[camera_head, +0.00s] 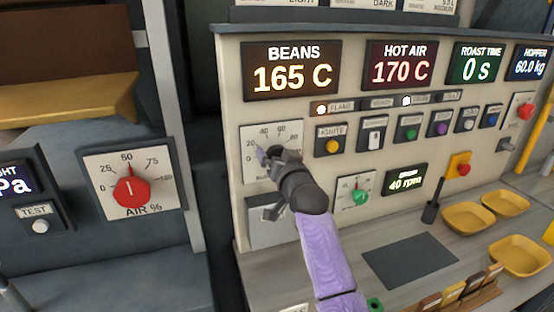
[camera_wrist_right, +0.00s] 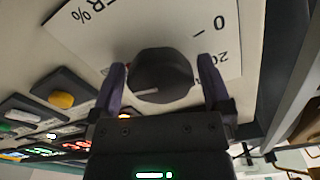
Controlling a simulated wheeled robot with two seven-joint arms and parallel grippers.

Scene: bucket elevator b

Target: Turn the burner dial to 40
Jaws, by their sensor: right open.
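The burner dial plate (camera_head: 248,133) is a white scale on the beige panel, with 20, 40, 60 and 80 readable around its top. My right gripper (camera_head: 267,156) is in front of it and hides the knob in the head view. In the right wrist view, the dark round knob (camera_wrist_right: 162,76) sits between the two purple fingers of my right gripper (camera_wrist_right: 162,66), which are open on either side of it. A short pale line shows on the knob's lower edge; I cannot tell which number it points at. My left gripper is not in view.
A red AIR % dial (camera_head: 131,190) is on a separate panel at left. A green dial (camera_head: 360,197) is right of my arm, beside the 40 rpm display (camera_head: 405,180). Buttons, including the yellow ignite button (camera_head: 333,146), are close on the right. Yellow trays (camera_head: 468,219) stand on the counter.

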